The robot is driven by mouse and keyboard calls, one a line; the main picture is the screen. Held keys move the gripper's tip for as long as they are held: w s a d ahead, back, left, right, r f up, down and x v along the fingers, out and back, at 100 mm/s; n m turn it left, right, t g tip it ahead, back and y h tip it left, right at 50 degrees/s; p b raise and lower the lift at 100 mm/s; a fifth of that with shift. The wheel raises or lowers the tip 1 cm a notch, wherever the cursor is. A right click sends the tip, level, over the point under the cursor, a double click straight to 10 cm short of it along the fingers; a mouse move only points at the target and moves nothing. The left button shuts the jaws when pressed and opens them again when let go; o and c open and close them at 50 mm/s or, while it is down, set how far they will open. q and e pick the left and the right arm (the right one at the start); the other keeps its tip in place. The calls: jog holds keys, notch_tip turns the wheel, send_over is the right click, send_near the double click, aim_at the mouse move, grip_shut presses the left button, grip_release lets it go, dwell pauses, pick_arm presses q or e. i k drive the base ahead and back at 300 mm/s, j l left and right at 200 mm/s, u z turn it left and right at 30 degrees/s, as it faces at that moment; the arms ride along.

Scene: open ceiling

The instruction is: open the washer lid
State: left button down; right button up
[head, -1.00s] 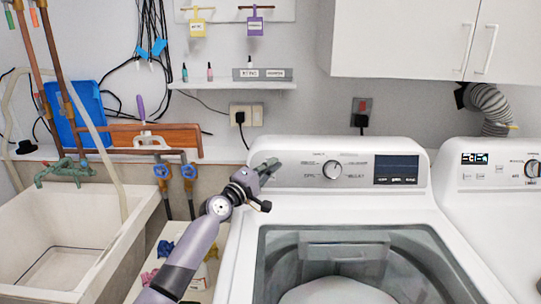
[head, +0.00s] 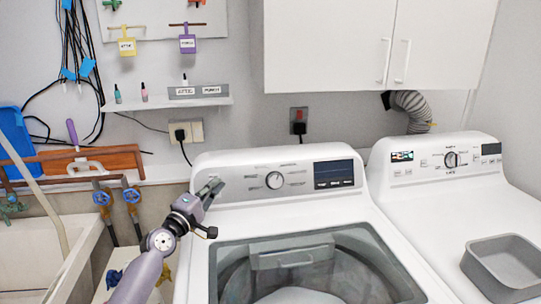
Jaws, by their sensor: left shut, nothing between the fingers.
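The lid's front edge is cut off at the bottom of the view. My right gripper is not in view.
A second white machine (head: 425,212) stands at right with a grey bin (head: 503,264) on its top. White cupboards (head: 375,45) hang above. A sink (head: 40,245) with pipes and blue valves is at left. A small shelf (head: 170,103) holds bottles.

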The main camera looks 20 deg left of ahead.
aim_at(202, 276)
jog(key=k+j, duration=0.15)
jog(key=k, duration=0.35)
jog(key=k+j, duration=0.1)
jog(key=k, duration=0.4)
